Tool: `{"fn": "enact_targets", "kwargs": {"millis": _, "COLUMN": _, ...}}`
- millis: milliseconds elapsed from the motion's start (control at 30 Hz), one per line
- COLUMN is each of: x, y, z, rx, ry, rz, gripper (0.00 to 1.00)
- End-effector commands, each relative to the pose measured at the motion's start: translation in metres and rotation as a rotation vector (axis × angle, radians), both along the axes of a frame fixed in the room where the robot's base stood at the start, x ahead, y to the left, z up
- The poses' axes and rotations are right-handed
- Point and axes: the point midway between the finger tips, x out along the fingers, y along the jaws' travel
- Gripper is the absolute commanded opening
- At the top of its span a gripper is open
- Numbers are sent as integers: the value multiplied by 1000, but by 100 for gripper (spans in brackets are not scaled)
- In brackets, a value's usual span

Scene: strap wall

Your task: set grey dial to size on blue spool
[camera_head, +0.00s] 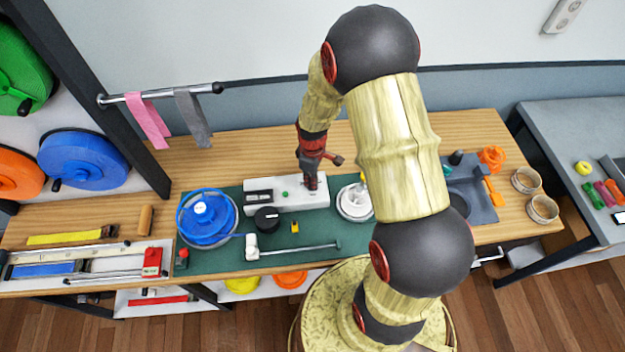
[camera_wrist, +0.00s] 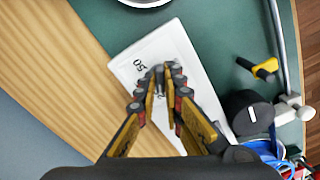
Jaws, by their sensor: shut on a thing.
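A white box (camera_head: 297,204) stands on the green mat, with a dark display (camera_head: 259,196) and a green button (camera_head: 285,194) on it. My gripper (camera_head: 311,184) is over its right end. In the wrist view my gripper (camera_wrist: 166,74) points down at the white box (camera_wrist: 192,62), fingers closed on the small grey dial (camera_wrist: 158,81), mostly hidden between the fingertips. A printed number ending in 50 shows beside it. A blue spool (camera_head: 203,230) with a white hub label lies at the mat's left; its size is too small to read. Another blue spool (camera_head: 83,160) hangs on the wall.
A black knob (camera_head: 267,217) with a white mark, a yellow piece (camera_head: 295,227) and a metal rod with a white end (camera_head: 300,249) are in front of the box. A white reel (camera_head: 351,203) stands to its right.

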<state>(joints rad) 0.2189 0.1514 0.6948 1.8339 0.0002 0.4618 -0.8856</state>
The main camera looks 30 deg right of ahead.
Motion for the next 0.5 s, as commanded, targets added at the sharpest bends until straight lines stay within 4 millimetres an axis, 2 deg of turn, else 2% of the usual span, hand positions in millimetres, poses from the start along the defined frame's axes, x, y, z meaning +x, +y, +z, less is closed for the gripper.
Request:
{"fn": "enact_targets", "kwargs": {"millis": 67, "x": 2, "y": 0, "z": 1, "rx": -1, "ry": -3, "rz": 1, "gripper": 0}}
{"fn": "enact_targets", "kwargs": {"millis": 100, "x": 2, "y": 0, "z": 1, "rx": -1, "ry": -3, "rz": 1, "gripper": 11}}
{"fn": "enact_targets", "kwargs": {"millis": 300, "x": 1, "y": 0, "z": 1, "rx": -1, "ry": -2, "rz": 0, "gripper": 22}}
{"fn": "enact_targets", "kwargs": {"millis": 400, "x": 1, "y": 0, "z": 0, "rx": 0, "ry": -1, "rz": 0, "gripper": 27}}
{"fn": "enact_targets", "kwargs": {"millis": 500, "x": 0, "y": 0, "z": 0, "rx": 0, "ry": -1, "rz": 0, "gripper": 27}}
